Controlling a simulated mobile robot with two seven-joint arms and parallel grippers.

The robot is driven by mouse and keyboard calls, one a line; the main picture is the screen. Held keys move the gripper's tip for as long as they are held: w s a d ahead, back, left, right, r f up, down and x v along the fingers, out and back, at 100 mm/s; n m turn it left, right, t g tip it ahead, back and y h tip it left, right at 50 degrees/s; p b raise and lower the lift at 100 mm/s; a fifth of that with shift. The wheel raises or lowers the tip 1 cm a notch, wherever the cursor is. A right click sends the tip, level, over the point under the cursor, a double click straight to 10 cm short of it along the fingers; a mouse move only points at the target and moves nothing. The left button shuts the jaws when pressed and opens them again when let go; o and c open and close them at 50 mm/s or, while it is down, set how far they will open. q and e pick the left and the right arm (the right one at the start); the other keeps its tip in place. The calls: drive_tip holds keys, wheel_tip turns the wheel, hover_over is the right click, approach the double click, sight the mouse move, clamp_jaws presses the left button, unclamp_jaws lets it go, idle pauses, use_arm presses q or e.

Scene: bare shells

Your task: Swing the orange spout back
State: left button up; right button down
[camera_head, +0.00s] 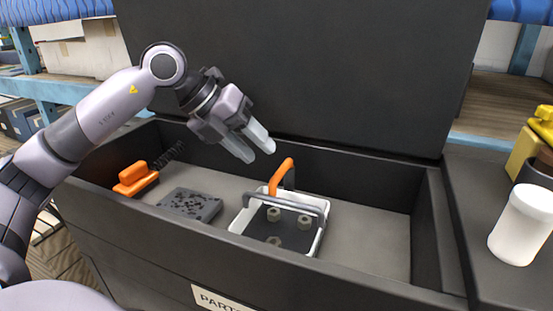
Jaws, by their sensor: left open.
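The orange spout (281,176) is a bent orange tube rising at the back of a white tray (235,224) in the grey basin. Its lower end hangs over the left back part of the tray. My left gripper (256,150) is above and a little left of the spout, apart from it as far as I can tell. Its pale fingers point down to the right, open and empty. The right gripper is not in view.
The white tray holds several nuts (304,222) and has a grey bar handle (290,203). A white jar (521,226) stands on the right ledge. The basin's right floor is clear.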

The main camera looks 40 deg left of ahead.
sight(281, 176)
use_arm(q)
drive_tip(key=shift+x, duration=2.7)
clamp_jaws()
